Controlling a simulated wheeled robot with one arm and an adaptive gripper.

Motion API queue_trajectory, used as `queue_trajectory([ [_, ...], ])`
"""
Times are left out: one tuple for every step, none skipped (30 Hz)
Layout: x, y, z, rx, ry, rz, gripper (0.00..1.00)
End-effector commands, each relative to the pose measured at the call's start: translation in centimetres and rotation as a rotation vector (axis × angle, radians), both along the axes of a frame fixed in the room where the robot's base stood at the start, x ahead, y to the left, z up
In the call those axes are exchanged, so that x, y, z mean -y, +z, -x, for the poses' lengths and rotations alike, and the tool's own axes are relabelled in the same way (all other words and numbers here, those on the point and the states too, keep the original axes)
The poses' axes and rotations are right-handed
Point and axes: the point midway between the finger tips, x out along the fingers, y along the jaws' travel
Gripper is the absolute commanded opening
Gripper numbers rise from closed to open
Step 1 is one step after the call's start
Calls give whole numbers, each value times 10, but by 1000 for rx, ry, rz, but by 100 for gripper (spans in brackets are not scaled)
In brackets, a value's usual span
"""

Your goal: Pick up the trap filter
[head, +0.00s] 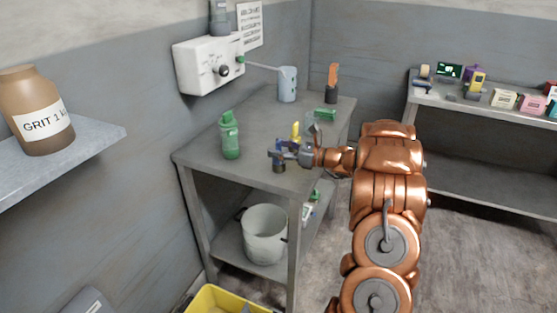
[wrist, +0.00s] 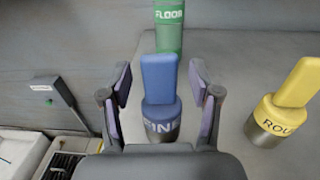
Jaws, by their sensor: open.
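My gripper (wrist: 160,83) is open, with its two purple-padded fingers on either side of a blue part (wrist: 160,80) labelled "FINE". The blue part stands upright with a flat upper tab and a grey metal base; gaps show between it and both fingers. In the head view my gripper (head: 288,156) is low over the grey table and largely hides it. A yellow part (wrist: 289,100) of like shape, its label partly cut off as "ROU", stands to the right. No visible label reads trap filter, so I cannot tell which thing that is.
A green container (wrist: 169,28) labelled "FLOOR" stands behind the blue part. The table (head: 195,155) also carries a green bottle (head: 230,137), a bluish jug (head: 288,84) and an orange-handled tool (head: 333,80). A white control box (head: 208,66) hangs on the wall. A bucket (head: 265,236) stands below.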

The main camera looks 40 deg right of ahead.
Motion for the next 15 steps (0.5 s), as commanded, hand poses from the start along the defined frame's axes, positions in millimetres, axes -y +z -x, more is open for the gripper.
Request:
queue_trajectory([
  [0,0,0,0,0,0,62],
  [0,0,0,0,0,0,62],
  [0,0,0,0,0,0,62],
  [0,0,0,0,0,0,62],
  [0,0,0,0,0,0,59],
  [0,0,0,0,0,0,55],
  [0,0,0,0,0,0,52],
  [0,0,0,0,0,0,49],
  [0,0,0,0,0,0,45],
  [0,0,0,0,0,0,42],
  [0,0,0,0,0,0,39],
  [0,0,0,0,0,0,34],
  [0,0,0,0,0,0,31],
  [0,0,0,0,0,0,28],
  [0,0,0,0,0,0,24],
])
